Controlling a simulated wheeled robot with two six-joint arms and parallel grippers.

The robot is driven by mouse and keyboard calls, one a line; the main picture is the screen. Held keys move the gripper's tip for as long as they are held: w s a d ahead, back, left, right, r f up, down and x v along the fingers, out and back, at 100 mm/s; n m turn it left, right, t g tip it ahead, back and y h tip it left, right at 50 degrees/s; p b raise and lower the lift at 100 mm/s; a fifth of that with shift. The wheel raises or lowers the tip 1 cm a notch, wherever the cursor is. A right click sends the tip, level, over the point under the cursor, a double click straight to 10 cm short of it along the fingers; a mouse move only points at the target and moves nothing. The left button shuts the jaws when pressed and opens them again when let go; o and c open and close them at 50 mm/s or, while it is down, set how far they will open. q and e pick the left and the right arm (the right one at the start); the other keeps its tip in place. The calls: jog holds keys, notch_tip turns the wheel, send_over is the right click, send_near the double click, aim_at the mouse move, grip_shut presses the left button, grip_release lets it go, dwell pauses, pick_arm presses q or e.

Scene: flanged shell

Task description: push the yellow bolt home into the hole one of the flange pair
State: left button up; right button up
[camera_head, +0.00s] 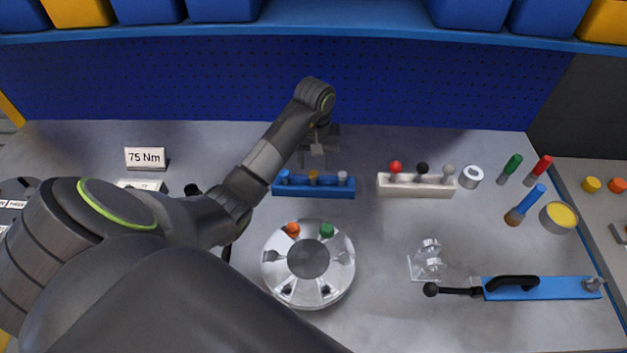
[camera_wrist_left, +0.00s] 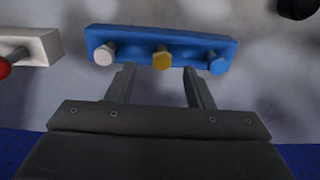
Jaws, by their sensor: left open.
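The yellow bolt (camera_head: 314,176) stands in the middle of a blue rack (camera_head: 340,191), between a blue bolt (camera_head: 284,176) and a pale bolt (camera_head: 343,177). My left gripper (camera_head: 316,160) is open and empty at the rack's back side. In the left wrist view the yellow bolt (camera_wrist_left: 162,58) lies ahead, between the lines of the two spread fingers (camera_wrist_left: 158,74), and I see no contact. The round silver flange pair (camera_head: 342,283) lies in front of the rack. An orange bolt (camera_head: 292,229) and a green bolt (camera_head: 326,230) sit on it. Which hole is number one I cannot tell.
A white rack (camera_head: 415,190) with red, black and grey knobs stands right of the blue rack. A clear part (camera_head: 430,262) and a blue torque tool (camera_head: 540,288) lie at the right. A 75 Nm sign (camera_head: 145,158) stands at the left. My arm covers the front left.

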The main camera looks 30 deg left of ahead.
aim_at(313, 173)
pick_arm(q)
jog(key=shift+f+b, duration=0.65)
jog(key=shift+f, duration=0.3)
jog(key=f, duration=0.1)
jog(key=f+p, duration=0.1)
jog(key=shift+a+f, duration=0.2)
jog(key=shift+f, duration=0.15)
jog(key=shift+f+p, duration=0.3)
jog(key=shift+f, duration=0.25)
grip_shut()
pick_arm(e)
jog(key=shift+w+d+f, duration=0.1)
jog(key=shift+w+d, duration=0.05)
jog(key=shift+w, duration=0.05)
